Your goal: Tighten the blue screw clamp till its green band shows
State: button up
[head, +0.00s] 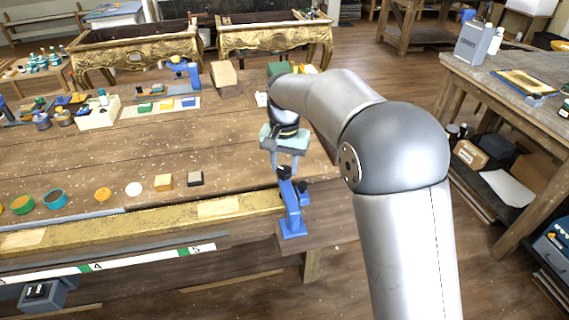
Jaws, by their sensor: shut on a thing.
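The blue screw clamp (292,218) stands upright at the right end of the long gilt rail (150,222), at the front of the wooden bench. My gripper (286,174) is directly above it, pointing down, and is shut on the top of the clamp's screw. The fingers hide part of the screw top. I cannot make out a green band on the clamp from this view.
Several small round pots and blocks (164,182) sit behind the rail, left of the clamp. Another blue clamp (185,72) stands at the back of the bench. A second table (510,80) is at the right. The bench middle is mostly clear.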

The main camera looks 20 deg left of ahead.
aim_at(285, 169)
jog(key=shift+w+a+r+m, duration=0.1)
jog(key=shift+r+m, duration=0.2)
jog(key=shift+m, duration=0.7)
jog(key=o, duration=0.9)
jog(key=shift+o, duration=0.5)
jog(key=shift+f, duration=0.1)
notch_tip(285, 169, up, 17)
jog(key=shift+r, duration=0.2)
